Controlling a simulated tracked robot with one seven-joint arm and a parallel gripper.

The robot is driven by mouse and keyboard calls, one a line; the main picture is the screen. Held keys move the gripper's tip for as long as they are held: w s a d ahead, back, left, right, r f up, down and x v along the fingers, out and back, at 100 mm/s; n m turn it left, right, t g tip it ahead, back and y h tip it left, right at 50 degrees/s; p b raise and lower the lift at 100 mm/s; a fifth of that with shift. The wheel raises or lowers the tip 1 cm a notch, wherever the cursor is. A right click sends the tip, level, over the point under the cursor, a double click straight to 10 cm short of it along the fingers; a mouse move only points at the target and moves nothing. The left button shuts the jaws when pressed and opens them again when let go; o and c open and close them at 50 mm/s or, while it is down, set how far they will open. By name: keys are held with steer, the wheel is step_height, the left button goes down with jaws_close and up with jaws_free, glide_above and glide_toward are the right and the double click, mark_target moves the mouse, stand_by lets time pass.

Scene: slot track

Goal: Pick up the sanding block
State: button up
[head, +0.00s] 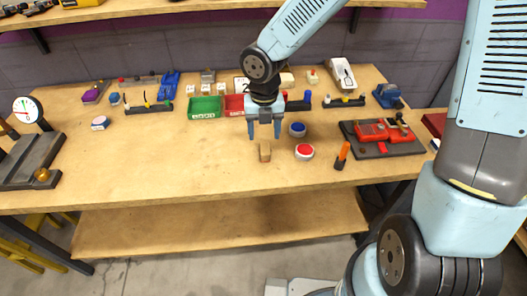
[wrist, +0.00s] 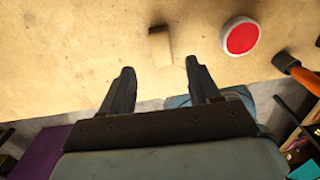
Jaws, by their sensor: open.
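The sanding block, a small tan wooden block (head: 264,151), stands on the workbench near its front edge. It also shows in the wrist view (wrist: 160,46), just beyond and between my fingertips, apart from them. My gripper (head: 265,132) is open and empty, pointing down above and slightly behind the block in the head view. Its two dark fingers show spread apart in the wrist view (wrist: 158,68).
A red button (head: 304,151) sits close to the right of the block, with a blue button (head: 297,129) behind it. Green (head: 205,107) and red bins are behind. The bench (head: 150,165) left of the block is clear.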

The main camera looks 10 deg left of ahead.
mark_target(265, 148)
steer(key=shift+w+d+f, duration=0.1)
steer(key=shift+f, duration=3.6)
steer(key=shift+c, duration=0.4)
steer(key=c, duration=1)
steer(key=shift+o, duration=0.2)
steer(key=shift+r, duration=0.15)
steer(key=shift+r, duration=0.65)
steer(key=s+d+r, duration=0.9)
steer(key=s+r, duration=0.1)
steer(key=r, duration=0.1)
steer(key=shift+d+r, duration=0.25)
steer(key=shift+d, duration=0.1)
